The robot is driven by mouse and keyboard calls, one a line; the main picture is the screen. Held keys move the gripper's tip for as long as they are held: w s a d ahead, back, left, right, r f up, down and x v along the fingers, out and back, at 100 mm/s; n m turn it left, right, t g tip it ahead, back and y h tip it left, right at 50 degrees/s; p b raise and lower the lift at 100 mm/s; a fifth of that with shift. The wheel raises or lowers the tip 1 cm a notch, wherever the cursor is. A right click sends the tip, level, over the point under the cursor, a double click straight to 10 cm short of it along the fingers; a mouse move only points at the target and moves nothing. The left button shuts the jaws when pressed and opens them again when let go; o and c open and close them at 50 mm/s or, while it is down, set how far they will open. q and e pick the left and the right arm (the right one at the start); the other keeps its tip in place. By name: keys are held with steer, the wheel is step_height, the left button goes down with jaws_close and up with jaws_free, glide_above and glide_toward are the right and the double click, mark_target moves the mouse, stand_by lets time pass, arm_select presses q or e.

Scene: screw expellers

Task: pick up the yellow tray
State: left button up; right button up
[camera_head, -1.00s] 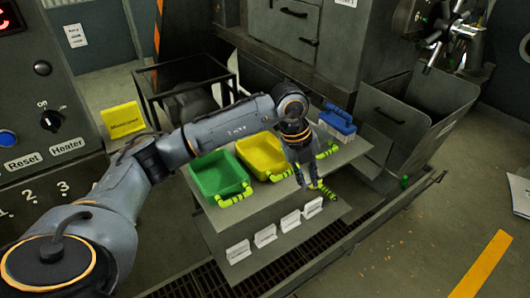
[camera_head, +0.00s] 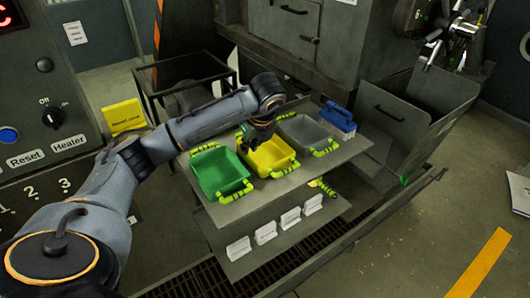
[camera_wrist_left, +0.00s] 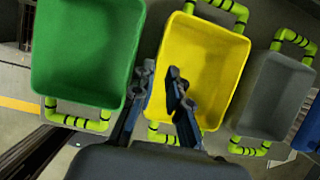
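The yellow tray (camera_head: 284,164) sits on the stand's top shelf, between the green tray (camera_head: 219,174) and the grey tray (camera_head: 305,133). It has yellow-green handles with black bands at its ends. My left gripper (camera_head: 250,147) is over the yellow tray's left rear part and hides some of it. In the left wrist view, the yellow tray (camera_wrist_left: 207,58) fills the middle and its near handle (camera_wrist_left: 160,134) shows partly behind the fingers. The left fingers (camera_wrist_left: 160,72) are apart with nothing between them. My right gripper is not in view.
The green tray is close on the left and the grey tray close on the right. A blue item (camera_head: 337,118) stands at the shelf's right end. White label cards (camera_head: 265,233) stand on the lower shelf. The machine is behind.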

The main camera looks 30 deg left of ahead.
arm_select(q)
steer(key=x, duration=0.1)
steer(key=p+x, duration=0.2)
steer(key=shift+s+f, duration=0.2)
steer(key=shift+f, duration=0.2)
steer(key=shift+w+a+f, duration=0.1)
steer(key=shift+f, duration=0.4)
jaws_close()
steer(key=shift+r, duration=0.2)
